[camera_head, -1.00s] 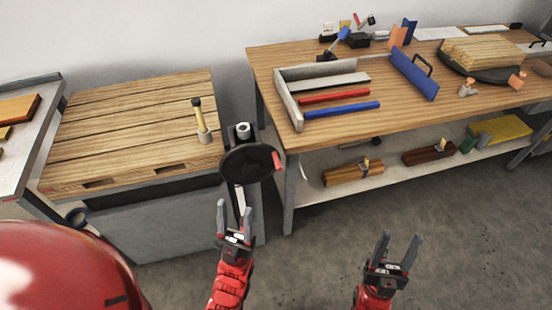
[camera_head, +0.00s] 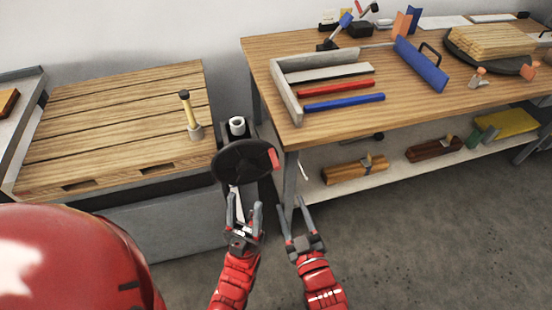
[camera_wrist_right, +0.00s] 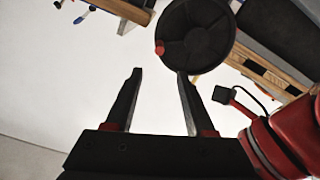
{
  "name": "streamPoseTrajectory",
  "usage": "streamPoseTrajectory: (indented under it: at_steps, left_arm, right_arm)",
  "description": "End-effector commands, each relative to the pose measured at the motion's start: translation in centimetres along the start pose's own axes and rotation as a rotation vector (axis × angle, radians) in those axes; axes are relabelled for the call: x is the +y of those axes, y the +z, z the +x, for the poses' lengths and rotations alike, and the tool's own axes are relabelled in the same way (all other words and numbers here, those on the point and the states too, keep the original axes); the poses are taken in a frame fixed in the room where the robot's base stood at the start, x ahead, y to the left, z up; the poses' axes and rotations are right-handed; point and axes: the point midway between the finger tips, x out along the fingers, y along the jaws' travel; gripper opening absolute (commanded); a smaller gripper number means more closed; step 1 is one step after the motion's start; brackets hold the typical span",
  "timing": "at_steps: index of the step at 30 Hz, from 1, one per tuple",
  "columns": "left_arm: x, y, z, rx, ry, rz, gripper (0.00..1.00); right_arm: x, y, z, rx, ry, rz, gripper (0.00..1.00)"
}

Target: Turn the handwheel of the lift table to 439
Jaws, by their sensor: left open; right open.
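The handwheel (camera_head: 240,163) is a dark disc with a red-orange grip (camera_head: 273,159) on its right rim. It stands at the right front of the wood-topped lift table (camera_head: 115,120). My left gripper (camera_head: 242,205) is open and empty, just below the wheel. My right gripper (camera_head: 293,218) is open and empty, below and to the right of the wheel. In the right wrist view the wheel (camera_wrist_right: 195,30) and its grip (camera_wrist_right: 159,48) show beyond the open fingers (camera_wrist_right: 158,85). I cannot read any number.
A workbench (camera_head: 400,95) with tools on top and blocks on a lower shelf stands to the right, its leg (camera_head: 290,180) close to the wheel. A yellow-handled tool (camera_head: 190,115) stands on the lift table. The floor (camera_head: 420,240) at right is clear.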

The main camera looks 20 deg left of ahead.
Motion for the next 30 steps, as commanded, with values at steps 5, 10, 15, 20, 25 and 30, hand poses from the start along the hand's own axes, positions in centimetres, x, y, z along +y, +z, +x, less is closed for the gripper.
streamPoseTrajectory:
  at_steps: [5,10,15,20,25,30]
  left_arm:
    - [0.0,-0.1,0.5,0.000,0.000,0.000,0.50]
    - [-0.1,-0.2,0.9,0.000,0.000,0.000,0.50]
    - [-0.1,-0.2,1.4,0.000,0.000,0.000,0.50]
    - [-0.1,-0.3,1.7,0.000,0.000,0.000,0.50]
    - [-0.1,-0.3,1.9,0.000,0.000,0.000,0.50]
    - [-0.1,-0.3,1.9,0.000,0.000,0.000,0.50]
  right_arm:
    - [0.2,-0.2,3.3,0.003,0.003,0.002,0.55]
    - [0.2,-0.2,6.8,0.001,0.002,0.001,0.55]
    - [0.2,-0.2,10.4,0.001,0.003,0.001,0.55]
    - [0.3,-0.3,13.4,0.005,0.004,0.001,0.55]
    - [0.2,-0.2,15.4,0.003,0.002,0.001,0.55]
    - [0.2,-0.1,16.2,0.003,0.002,0.001,0.55]
